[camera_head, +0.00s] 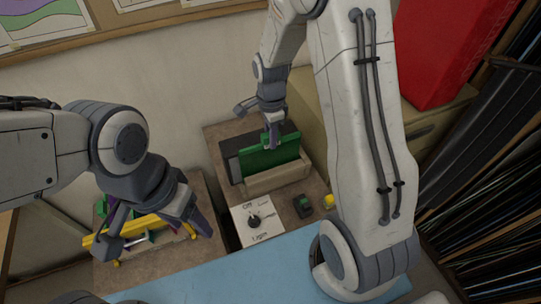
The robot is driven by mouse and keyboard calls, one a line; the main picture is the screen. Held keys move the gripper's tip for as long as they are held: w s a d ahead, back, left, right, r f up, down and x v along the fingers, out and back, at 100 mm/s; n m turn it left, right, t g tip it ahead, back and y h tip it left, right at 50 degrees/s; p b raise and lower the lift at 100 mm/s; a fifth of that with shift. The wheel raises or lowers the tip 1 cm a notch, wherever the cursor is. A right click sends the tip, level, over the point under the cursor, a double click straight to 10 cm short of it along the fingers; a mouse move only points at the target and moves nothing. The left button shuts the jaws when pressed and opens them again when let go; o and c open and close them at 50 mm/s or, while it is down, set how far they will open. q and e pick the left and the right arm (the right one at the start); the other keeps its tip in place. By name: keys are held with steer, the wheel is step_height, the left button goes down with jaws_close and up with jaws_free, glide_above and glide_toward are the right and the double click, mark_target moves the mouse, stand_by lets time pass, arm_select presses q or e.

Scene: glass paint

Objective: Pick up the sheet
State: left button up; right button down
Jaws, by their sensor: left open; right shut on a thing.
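A green sheet (262,162) stands upright in a wooden holder (280,181) on the right-hand part of the worktop. My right gripper (271,138) is above the holder and shut on the top edge of the green sheet. The sheet's lower part is hidden by the holder's front wall. A dark sheet or panel (233,167) stands behind and to the left of it. My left gripper (152,229) is open and empty, above a yellow-framed item on the left.
The yellow frame (137,232) lies on a low brown stand at the left. A white panel with a knob (254,218) is in front of the holder, beside a green and black block (303,205) and a yellow button (328,200). A blue surface (250,275) fills the front. A red box (440,50) stands at right.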

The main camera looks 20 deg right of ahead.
steer(key=shift+w+r, duration=0.1)
steer(key=shift+r, duration=0.05)
step_height(320, 180, up, 18)
steer(key=b, duration=0.3)
stand_by(0.5)
stand_by(0.4)
